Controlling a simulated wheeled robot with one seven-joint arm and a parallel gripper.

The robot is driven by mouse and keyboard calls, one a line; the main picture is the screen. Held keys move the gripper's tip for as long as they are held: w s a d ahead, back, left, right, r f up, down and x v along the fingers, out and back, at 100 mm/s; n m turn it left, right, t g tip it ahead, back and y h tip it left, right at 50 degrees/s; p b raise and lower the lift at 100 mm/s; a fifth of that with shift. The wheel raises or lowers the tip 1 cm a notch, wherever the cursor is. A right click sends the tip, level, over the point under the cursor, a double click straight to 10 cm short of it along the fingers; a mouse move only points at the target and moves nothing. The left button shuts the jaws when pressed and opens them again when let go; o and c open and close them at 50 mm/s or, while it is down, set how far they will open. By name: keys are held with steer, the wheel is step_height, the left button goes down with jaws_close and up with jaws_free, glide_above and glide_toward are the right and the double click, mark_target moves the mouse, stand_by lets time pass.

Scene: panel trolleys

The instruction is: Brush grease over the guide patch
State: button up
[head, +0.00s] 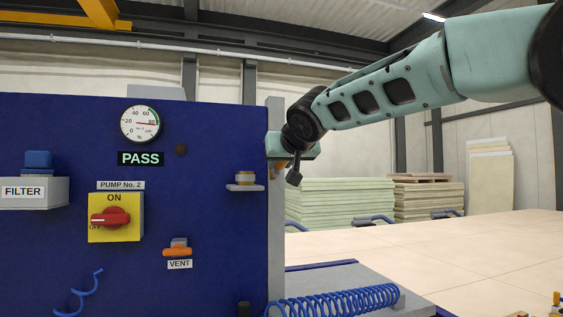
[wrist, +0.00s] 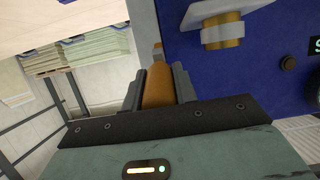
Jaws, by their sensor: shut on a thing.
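My gripper (head: 293,172) is at the top right edge of the blue panel, seen small and partly edge-on in the head view. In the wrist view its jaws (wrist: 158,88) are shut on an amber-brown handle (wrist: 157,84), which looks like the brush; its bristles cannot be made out. A small pot with an amber band (head: 244,177) stands on a pale bracket (head: 245,187) on the panel, left of and slightly below the gripper. The pot also shows in the wrist view (wrist: 222,34), apart from the held handle. I cannot pick out a guide patch.
The blue panel (head: 60,130) carries a gauge (head: 141,123), PASS sign (head: 141,158), red-and-yellow switch (head: 114,218), filter box (head: 34,192) and orange vent lever (head: 177,252). A grey post (head: 276,225) edges it. A blue coiled hose (head: 335,300) lies below right.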

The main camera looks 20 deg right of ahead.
steer(key=shift+w+p, duration=0.35)
steer(key=shift+w, duration=0.25)
steer(key=shift+d, duration=0.1)
